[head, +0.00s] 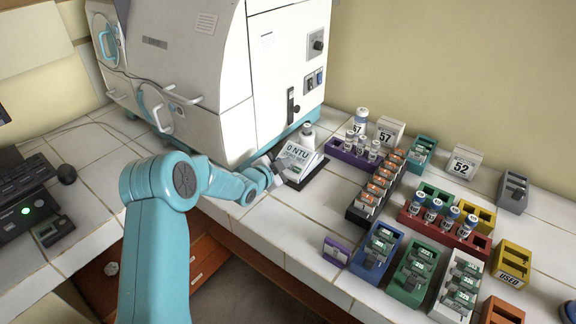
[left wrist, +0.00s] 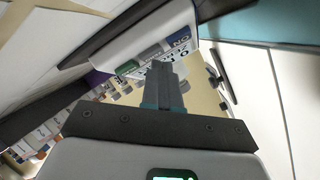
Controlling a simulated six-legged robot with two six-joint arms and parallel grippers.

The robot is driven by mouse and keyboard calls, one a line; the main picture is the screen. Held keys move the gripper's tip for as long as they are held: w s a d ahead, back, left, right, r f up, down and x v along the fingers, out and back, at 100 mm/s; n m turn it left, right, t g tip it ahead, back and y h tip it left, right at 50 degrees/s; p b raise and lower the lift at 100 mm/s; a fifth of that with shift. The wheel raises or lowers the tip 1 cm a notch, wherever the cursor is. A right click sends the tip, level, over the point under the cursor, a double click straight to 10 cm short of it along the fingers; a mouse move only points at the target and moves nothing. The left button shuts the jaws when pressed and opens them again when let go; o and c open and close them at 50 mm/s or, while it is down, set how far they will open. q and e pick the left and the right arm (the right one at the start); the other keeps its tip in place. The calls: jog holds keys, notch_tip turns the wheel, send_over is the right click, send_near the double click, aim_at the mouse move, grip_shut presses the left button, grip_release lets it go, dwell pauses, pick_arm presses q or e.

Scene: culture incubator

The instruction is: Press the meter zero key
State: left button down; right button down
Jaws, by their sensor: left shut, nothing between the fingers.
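The meter (head: 314,163) is a small white unit with a dark base, on the tiled bench in front of the big white incubator. A sign reading "0 NTU" (head: 297,151) shows at its front. The left wrist view shows the meter (left wrist: 128,42) upside down, with a green key (left wrist: 127,68), a grey key and a key marked "ON" (left wrist: 181,42). My left gripper (head: 276,168) is shut and empty, close to the meter's front left. In the left wrist view its fingertips (left wrist: 155,68) overlap the sign; I cannot tell whether they touch. My right gripper is not in view.
The incubator (head: 200,70) stands right behind the meter. To the right are a purple rack (head: 345,157), a black rack (head: 357,216) and several coloured vial racks. A keyboard (head: 22,185) and mouse lie at left. Bare tiles lie in front of the meter.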

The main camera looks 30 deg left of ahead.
pick_arm(q)
jog(key=shift+s+r, duration=0.3)
jog(key=shift+r, duration=0.25)
jog(key=shift+s+a+r+p, duration=0.1)
jog(key=shift+s+r+p, duration=0.4)
jog(key=shift+r, duration=0.6)
jog(key=shift+s+a+r+p, duration=0.15)
jog(key=shift+s+r, duration=0.5)
jog(key=shift+r, duration=0.45)
jog(key=shift+w+d, duration=0.1)
